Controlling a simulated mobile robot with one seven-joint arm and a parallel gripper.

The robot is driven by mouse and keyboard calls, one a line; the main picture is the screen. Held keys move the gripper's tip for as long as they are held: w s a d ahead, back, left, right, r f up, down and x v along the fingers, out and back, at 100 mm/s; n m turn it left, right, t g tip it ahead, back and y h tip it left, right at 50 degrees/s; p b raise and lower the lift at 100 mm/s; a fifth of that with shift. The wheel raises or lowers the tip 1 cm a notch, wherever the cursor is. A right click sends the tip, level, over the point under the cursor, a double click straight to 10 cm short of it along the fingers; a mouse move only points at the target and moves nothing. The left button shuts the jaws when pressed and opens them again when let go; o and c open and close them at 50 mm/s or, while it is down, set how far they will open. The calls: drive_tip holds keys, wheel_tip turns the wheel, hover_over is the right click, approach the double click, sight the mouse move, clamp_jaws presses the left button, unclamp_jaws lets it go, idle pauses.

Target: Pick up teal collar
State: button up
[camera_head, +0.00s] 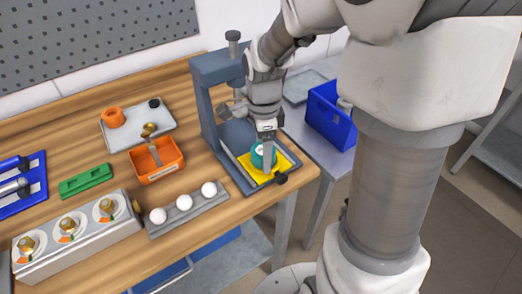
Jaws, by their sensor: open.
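The teal collar (257,159) is a small round piece with a pale top. It sits on a yellow pad (286,161) on the base of the grey-blue press frame (202,97). My gripper (265,158) points down right at the collar, with a finger in front of its right part. The jaws are open. The finger hides part of the collar, and I cannot tell whether the finger touches it.
The press upright and top beam stand close by my wrist. An orange bin (157,172) and a grey tray (137,127) are to the left. A rack (187,212) with white balls is in front. A blue crate (329,117) stands on a side table to the right.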

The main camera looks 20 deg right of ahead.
drive_tip(key=c, duration=1.3)
drive_tip(key=shift+c, duration=0.4)
drive_tip(key=shift+r, duration=0.15)
